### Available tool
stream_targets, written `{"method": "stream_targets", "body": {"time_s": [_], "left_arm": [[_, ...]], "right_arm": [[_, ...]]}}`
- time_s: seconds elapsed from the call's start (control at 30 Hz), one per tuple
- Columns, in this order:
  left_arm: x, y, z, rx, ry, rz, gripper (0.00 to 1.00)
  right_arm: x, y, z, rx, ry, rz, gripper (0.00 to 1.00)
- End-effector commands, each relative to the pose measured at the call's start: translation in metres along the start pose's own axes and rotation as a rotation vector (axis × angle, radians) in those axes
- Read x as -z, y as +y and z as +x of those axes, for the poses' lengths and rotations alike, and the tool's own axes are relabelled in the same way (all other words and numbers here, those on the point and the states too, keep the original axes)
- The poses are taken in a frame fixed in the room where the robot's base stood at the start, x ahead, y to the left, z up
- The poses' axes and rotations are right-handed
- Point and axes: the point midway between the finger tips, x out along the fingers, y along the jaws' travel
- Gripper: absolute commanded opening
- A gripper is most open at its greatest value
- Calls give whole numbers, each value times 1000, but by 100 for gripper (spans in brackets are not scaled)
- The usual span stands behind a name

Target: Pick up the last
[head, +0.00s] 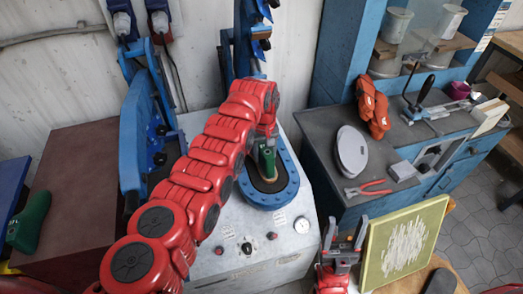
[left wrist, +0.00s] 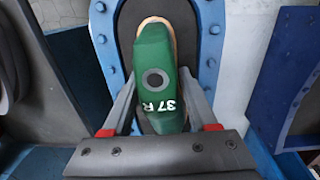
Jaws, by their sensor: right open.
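A green last (head: 267,162) marked "37 R" stands in the blue oval ring (head: 289,190) of the press; it also shows in the left wrist view (left wrist: 157,70), with a tan rim at its far end. My left gripper (left wrist: 158,74) is over it, one finger along each side, the tips close to its flanks. I cannot tell whether they touch it. In the head view my left arm hides part of the last. My right gripper (head: 343,236) is open and empty at the lower right, fingers pointing up.
Another green shape (head: 28,222) lies at the far left. A dark bench (head: 350,195) on the right holds a grey oval disc (head: 352,151), red pliers (head: 368,188) and orange gloves (head: 372,106). A green-framed panel (head: 403,243) stands beside my right gripper.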

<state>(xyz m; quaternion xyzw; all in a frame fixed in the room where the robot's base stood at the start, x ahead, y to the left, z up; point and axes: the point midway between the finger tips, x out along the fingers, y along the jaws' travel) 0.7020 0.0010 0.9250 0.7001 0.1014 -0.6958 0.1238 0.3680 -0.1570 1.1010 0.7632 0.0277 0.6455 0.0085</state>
Motion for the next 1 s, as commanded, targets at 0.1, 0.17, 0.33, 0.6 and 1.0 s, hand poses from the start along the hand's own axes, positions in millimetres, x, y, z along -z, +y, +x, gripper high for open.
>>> {"method": "stream_targets", "body": {"time_s": [0.1,0.17,0.33,0.6,1.0], "left_arm": [[0,0,0,0,0,0,35],[0,0,0,0,0,0,24],[0,0,0,0,0,0,0],[0,0,-2,0,0,0,0],[-6,0,-41,2,2,7,0]], "right_arm": [[0,0,0,0,0,0,62],[0,0,0,0,0,0,62],[0,0,0,0,0,0,62],[0,0,1,0,0,0,62],[5,2,30,0,0,0,62]]}}
